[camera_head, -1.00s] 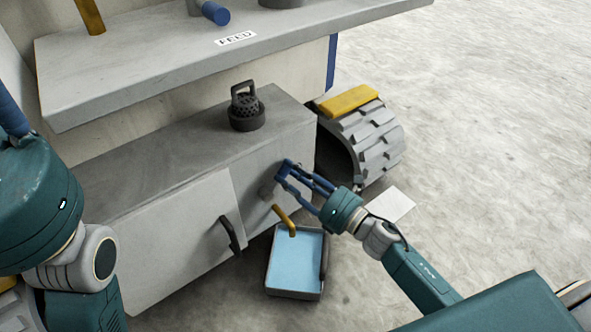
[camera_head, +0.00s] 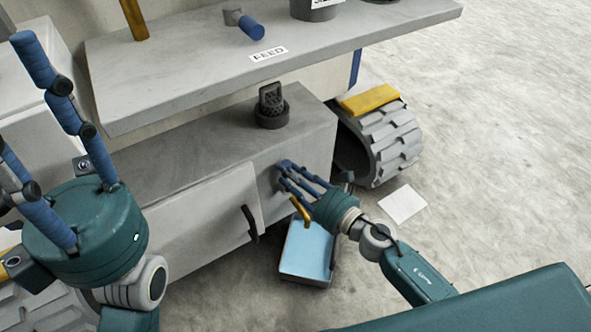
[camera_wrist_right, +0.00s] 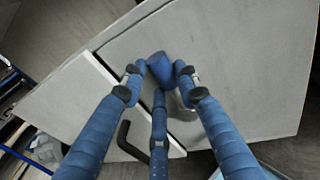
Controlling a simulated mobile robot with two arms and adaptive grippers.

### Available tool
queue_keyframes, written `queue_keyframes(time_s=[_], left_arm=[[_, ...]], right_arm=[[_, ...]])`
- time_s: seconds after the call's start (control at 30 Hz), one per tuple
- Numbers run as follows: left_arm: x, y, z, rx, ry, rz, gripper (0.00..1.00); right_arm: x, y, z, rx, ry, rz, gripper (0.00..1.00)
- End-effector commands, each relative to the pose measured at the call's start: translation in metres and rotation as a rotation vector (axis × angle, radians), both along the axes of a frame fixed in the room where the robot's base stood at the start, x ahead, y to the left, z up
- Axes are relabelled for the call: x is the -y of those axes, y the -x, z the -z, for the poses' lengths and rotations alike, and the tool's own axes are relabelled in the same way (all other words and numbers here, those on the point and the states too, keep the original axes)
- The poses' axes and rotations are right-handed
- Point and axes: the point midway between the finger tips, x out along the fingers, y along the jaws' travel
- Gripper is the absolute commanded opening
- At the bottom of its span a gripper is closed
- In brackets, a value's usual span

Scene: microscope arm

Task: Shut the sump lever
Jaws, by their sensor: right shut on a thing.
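The sump lever (camera_wrist_right: 160,66) shows in the right wrist view as a blue handle between my fingertips, with a grey stem below it on the cabinet face. My right gripper (camera_head: 287,172) is shut on it; it also shows in the right wrist view (camera_wrist_right: 159,80). In the head view the fingers hide most of the lever, so its angle is hard to tell. My left gripper (camera_head: 38,115) is open and empty at the left, its fingers spread and pointing up.
A yellow spout (camera_head: 300,208) sits below the right gripper, above a blue-filled tray (camera_head: 308,250) on the floor. A black door handle (camera_head: 250,224) is to the left. A grey track (camera_head: 385,145) stands at right. An upper shelf (camera_head: 200,72) carries a FEED label and a blue-handled lever (camera_head: 250,27).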

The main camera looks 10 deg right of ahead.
Motion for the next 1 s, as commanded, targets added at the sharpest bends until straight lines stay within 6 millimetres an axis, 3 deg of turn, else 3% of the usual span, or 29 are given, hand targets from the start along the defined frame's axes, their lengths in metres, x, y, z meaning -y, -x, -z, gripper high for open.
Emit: queue_keyframes(time_s=[0.63, 0.67, 0.73, 1.0], left_arm=[[-0.0003, -0.0002, 0.0020, -0.014, 0.001, 0.001, 0.40], [-0.0003, -0.0002, 0.0020, -0.014, 0.001, 0.001, 0.40], [-0.0002, -0.0001, 0.0020, -0.014, 0.001, 0.001, 0.40], [-0.0002, -0.0004, 0.0024, -0.014, 0.000, 0.001, 0.40]], right_arm=[[-0.0047, 0.0020, 0.0009, 0.019, 0.053, -0.002, 0.00], [-0.0047, 0.0020, 0.0009, 0.019, 0.053, -0.002, 0.34], [-0.0048, 0.0021, 0.0009, 0.018, 0.051, -0.002, 0.48], [-0.0042, 0.0017, 0.0006, 0.017, 0.048, -0.001, 0.51]])
